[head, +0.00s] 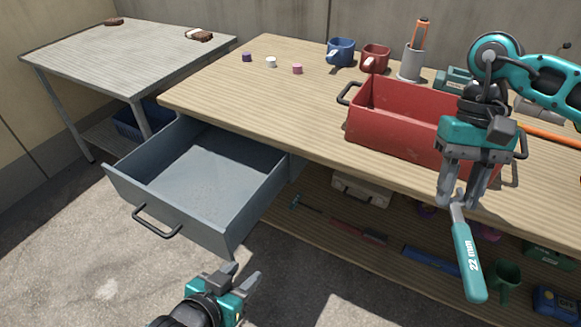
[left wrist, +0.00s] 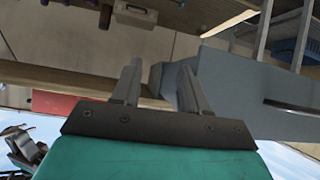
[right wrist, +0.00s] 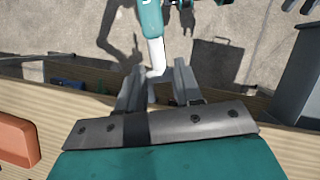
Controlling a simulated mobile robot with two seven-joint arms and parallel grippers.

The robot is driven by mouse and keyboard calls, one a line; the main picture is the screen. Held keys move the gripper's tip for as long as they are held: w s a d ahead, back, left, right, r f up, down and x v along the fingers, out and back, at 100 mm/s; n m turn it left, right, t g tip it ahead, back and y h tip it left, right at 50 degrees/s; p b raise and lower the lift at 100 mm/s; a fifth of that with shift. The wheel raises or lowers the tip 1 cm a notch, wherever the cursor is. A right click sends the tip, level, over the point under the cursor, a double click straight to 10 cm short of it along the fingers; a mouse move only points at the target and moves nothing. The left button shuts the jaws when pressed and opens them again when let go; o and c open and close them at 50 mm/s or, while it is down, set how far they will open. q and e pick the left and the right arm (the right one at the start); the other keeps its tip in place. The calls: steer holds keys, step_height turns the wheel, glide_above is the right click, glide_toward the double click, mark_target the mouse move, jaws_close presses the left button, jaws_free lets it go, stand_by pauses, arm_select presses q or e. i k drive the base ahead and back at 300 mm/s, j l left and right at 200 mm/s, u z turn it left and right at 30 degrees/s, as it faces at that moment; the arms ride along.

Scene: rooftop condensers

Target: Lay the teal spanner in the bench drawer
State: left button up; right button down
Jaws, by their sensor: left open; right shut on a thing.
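The teal spanner (head: 467,258), marked "22 mm", hangs from my right gripper (head: 459,203) in front of the bench's front edge, at the right of the head view. The right gripper is shut on its grey end, and the teal handle points down. In the right wrist view the spanner (right wrist: 157,52) extends away between the fingers. The bench drawer (head: 205,180) is pulled open and looks empty, to the left of the spanner. My left gripper (head: 243,279) is open and empty, low in front of the drawer. The drawer's outside (left wrist: 235,85) shows in the left wrist view.
A red toolbox (head: 390,125) stands on the bench (head: 260,95) behind the right gripper. Mugs (head: 341,52) and small coloured pieces stand along the back. Several tools and cases lie on the lower shelf. A grey side table (head: 120,60) stands at the left.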

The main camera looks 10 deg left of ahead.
mark_target(211, 183)
steer(key=j+u, duration=0.15)
steer(key=j, duration=0.4)
steer(key=i+j+u, duration=0.2)
steer(key=j, duration=0.35)
steer(key=j+u, duration=0.15)
steer(key=j, duration=0.4)
